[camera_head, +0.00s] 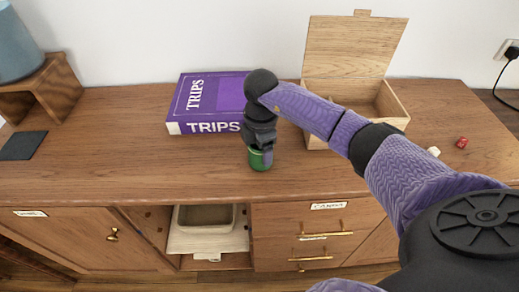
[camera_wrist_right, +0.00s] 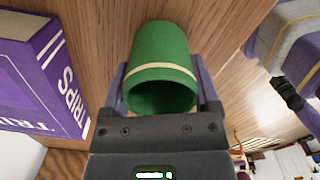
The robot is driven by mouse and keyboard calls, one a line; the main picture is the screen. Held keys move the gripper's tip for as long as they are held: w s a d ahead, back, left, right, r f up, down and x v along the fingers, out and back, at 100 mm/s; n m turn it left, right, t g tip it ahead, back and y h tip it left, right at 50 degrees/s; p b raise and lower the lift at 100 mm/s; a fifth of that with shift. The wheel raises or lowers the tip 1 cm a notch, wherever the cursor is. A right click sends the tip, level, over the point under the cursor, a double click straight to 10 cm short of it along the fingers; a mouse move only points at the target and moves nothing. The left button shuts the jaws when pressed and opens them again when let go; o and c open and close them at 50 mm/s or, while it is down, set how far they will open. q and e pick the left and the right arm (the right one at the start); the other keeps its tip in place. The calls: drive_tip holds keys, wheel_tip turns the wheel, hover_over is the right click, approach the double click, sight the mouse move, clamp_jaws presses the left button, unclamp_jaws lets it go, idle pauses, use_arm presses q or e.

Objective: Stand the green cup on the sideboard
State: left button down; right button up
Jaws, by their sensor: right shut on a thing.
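The green cup (camera_head: 260,160) is held below my right gripper (camera_head: 262,150), over the front part of the wooden sideboard (camera_head: 110,165) top. In the right wrist view the cup (camera_wrist_right: 162,50) sits between the two fingers of my right gripper (camera_wrist_right: 163,82), which are shut on its sides. Its open mouth faces the wrist and a pale band runs around it. The cup looks roughly upright. I cannot tell whether its base touches the wood. My left gripper is not in view.
A purple TRIPS book (camera_head: 208,100) lies behind and left of the cup. An open wooden box (camera_head: 350,70) stands behind right. A red die (camera_head: 462,142) and a white one (camera_head: 433,152) lie right. A dark mat (camera_head: 22,146) lies far left. The front left top is clear.

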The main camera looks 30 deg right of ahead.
drive_tip(key=shift+f, duration=0.25)
drive_tip(key=o, duration=1.1)
use_arm(q)
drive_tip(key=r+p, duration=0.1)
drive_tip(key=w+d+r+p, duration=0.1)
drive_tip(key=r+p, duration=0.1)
drive_tip(key=p, duration=0.1)
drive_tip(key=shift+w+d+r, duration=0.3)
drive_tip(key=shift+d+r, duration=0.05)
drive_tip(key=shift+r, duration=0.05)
use_arm(e)
wheel_tip(320, 180, up, 12)
drive_tip(key=shift+r, duration=0.25)
